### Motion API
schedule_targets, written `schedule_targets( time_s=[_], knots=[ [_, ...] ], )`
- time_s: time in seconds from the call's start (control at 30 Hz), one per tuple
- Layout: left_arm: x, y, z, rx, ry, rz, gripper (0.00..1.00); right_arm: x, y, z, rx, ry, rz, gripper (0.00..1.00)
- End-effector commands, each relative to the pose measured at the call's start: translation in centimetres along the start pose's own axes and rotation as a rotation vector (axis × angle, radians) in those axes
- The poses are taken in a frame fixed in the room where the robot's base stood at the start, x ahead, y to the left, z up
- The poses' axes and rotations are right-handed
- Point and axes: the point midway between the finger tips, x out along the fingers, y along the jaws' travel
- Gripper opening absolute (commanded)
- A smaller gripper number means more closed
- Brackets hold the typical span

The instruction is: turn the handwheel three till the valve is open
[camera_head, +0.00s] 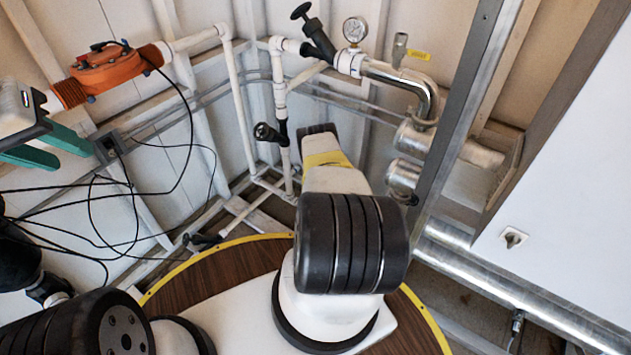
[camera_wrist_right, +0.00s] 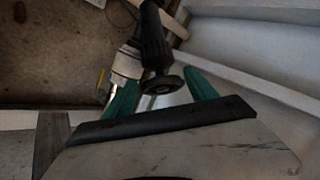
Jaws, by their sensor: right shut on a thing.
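In the right wrist view, a small black handwheel (camera_wrist_right: 166,88) on a black valve body (camera_wrist_right: 153,40) sits between the green fingers of my right gripper (camera_wrist_right: 161,82), which is shut on it. In the head view, the right arm covers this gripper. Black handwheels show there on the upper pipe (camera_head: 301,11), on the middle pipe (camera_head: 264,132) and low near the floor (camera_head: 192,239). No number shows, so I cannot tell which is three. My left gripper (camera_head: 74,158) is at the left edge, its green fingers apart and empty.
An orange pump (camera_head: 107,67) with black cables hangs on the left wall. A pressure gauge (camera_head: 355,29) and a yellow-handled valve (camera_head: 417,54) top the metal pipes. A metal post (camera_head: 460,110) and a white panel (camera_head: 565,190) stand at the right.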

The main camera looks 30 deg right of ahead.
Motion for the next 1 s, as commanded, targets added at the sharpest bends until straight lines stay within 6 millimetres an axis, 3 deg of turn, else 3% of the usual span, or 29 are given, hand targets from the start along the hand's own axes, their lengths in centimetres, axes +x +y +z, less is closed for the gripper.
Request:
schedule_targets(
  time_s=[0.6, 1.0],
  knots=[
    [0.0, 0.0, 0.0, 0.0, 0.0, 0.0, 0.36, 0.4, 1.9, -0.9, -0.389, 0.008, -0.39, 0.25],
    [0.0, 0.0, 0.0, 0.0, 0.0, 0.0, 0.36, 0.7, 2.1, -1.1, -0.528, 0.008, -0.528, 0.25]
  ],
)
